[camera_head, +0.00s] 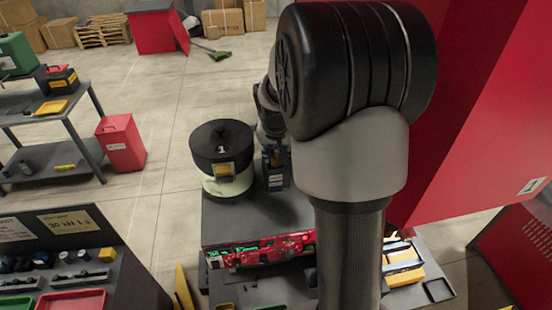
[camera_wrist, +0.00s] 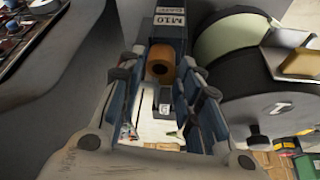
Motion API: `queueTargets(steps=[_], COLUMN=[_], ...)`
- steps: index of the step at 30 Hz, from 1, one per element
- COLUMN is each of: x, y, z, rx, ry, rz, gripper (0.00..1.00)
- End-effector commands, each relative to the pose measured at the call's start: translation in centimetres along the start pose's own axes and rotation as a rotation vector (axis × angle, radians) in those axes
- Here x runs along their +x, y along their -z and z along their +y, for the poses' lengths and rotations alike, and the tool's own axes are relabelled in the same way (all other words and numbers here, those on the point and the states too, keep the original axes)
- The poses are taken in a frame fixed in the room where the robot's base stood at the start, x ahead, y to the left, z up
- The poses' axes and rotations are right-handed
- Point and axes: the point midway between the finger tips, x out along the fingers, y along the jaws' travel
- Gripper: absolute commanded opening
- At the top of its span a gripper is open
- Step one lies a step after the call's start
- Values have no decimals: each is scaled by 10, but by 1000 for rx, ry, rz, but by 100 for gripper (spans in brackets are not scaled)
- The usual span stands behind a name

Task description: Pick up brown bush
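Narrow gaps seem to show between the fingers and the bush, so I see no firm grip. In the head view my gripper is mostly hidden behind my arm, beside the bowl feeder (camera_head: 221,145). I cannot make out the bush there.
The bowl feeder's black and cream drum (camera_wrist: 270,105) stands close on the right in the wrist view. A red cabinet (camera_head: 480,130) rises at the right. A grey workbench (camera_head: 50,105) stands left, with open floor between.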

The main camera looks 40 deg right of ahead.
Motion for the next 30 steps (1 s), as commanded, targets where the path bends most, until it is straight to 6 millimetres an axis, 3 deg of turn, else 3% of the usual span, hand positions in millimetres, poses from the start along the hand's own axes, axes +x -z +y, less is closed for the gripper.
queueTargets(steps=[5, 13, 26, 30], x=[20, 22, 22, 22], y=[0, 0, 0, 0], z=[0, 0, 0, 0], rx=[1, 1, 0, 0], ry=[0, 1, 0, 1], rz=[0, 1, 1, 1], gripper=[32, 31, 3, 1])
